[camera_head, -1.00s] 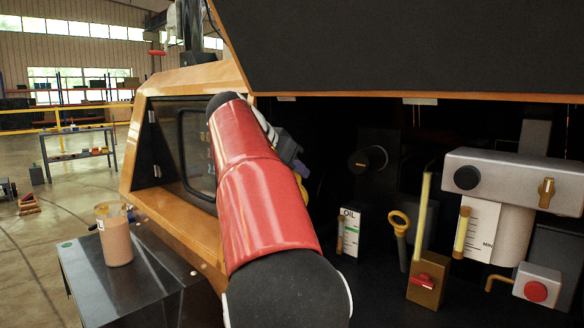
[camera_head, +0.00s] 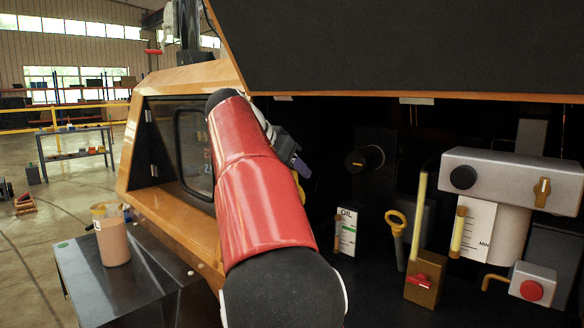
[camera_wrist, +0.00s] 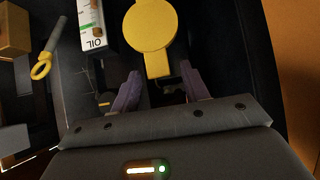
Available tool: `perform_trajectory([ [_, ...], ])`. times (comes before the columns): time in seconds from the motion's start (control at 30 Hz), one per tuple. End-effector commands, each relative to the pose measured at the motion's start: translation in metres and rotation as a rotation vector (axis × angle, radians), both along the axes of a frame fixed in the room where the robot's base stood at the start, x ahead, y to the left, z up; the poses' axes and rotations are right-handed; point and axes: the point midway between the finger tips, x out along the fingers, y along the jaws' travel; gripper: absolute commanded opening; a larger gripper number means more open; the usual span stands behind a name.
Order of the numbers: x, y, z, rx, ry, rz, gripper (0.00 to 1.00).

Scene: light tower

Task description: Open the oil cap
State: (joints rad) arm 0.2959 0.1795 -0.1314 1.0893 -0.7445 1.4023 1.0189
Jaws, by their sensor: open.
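The oil cap (camera_wrist: 150,24) is a yellow disc with a straight tab pointing down toward my gripper in the wrist view. In the head view only a yellow sliver of it (camera_head: 301,188) shows beside my red arm; the rest is hidden. My gripper (camera_wrist: 160,88) is open, with its two purple fingers on either side of the line of the tab. The tab's end lies near the gap between the fingertips, and I see no contact. In the head view a purple finger (camera_head: 299,166) shows just past my arm.
A white OIL gauge (camera_head: 346,232) stands right of the cap, then a yellow ring dipstick (camera_head: 397,222) and a brass block with a red valve (camera_head: 424,284). The raised dark hood (camera_head: 410,45) overhangs the bay. A brown cup (camera_head: 112,238) stands on the left ledge.

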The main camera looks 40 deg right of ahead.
Motion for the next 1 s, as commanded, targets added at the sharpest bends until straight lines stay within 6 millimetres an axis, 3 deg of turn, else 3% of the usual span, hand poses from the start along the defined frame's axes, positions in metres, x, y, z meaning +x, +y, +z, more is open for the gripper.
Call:
perform_trajectory([
  [0.5, -0.004, 0.055, 0.045, -0.002, -0.001, 0.002, 0.45],
  [1.0, -0.005, 0.06, 0.049, -0.001, 0.0, 0.0, 0.45],
])
